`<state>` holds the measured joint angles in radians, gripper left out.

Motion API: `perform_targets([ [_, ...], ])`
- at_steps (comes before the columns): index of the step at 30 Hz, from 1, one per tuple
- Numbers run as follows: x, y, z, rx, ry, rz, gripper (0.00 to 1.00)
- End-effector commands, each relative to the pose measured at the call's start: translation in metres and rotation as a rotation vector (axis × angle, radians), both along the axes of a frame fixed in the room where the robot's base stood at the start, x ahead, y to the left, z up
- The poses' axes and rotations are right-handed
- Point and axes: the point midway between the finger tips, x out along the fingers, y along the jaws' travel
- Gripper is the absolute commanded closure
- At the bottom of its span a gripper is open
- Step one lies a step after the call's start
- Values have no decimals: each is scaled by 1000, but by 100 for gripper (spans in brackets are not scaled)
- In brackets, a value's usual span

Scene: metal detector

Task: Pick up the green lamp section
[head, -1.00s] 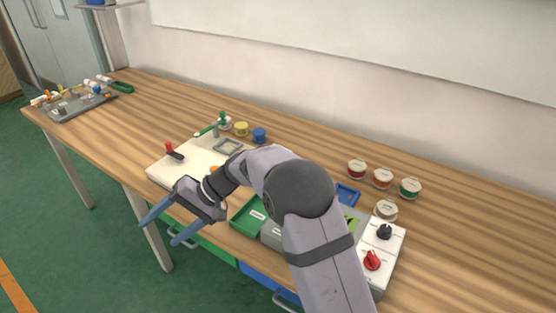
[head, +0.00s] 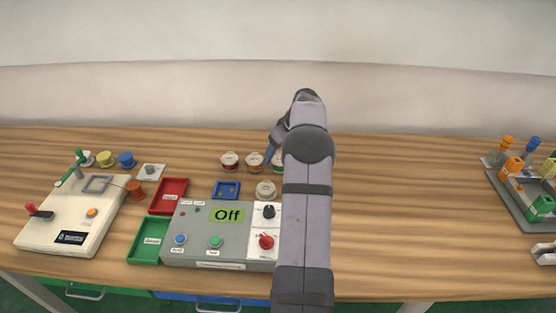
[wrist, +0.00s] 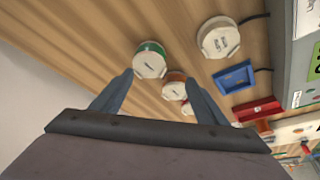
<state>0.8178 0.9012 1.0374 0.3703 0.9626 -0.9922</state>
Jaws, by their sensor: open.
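The green lamp section (wrist: 150,60) is a short round piece with a pale labelled top and a green band. In the wrist view it lies just past my fingertips, nearer the left finger. In the head view the green lamp section (head: 278,162) is partly hidden by my arm, at the right end of a row. My gripper (wrist: 158,84) is open and empty, with its fingers spread. In the head view a blue finger (head: 270,153) shows close to the row. The orange lamp section (wrist: 174,88) and the red lamp section (wrist: 187,109) show between and beside my fingers.
A white lamp section (head: 266,188) and a blue tray (head: 227,190) lie in front of the row. The grey control box (head: 192,240) is nearer the front, beside red (head: 168,196) and green (head: 147,242) trays.

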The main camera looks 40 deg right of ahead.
Motion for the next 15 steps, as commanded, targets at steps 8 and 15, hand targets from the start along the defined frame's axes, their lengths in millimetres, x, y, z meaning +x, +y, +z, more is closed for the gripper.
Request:
perform_targets([
  [8,-14,-18,-3,-17,14,-7,33],
  [15,-6,-17,-18,-15,12,-7,33],
])
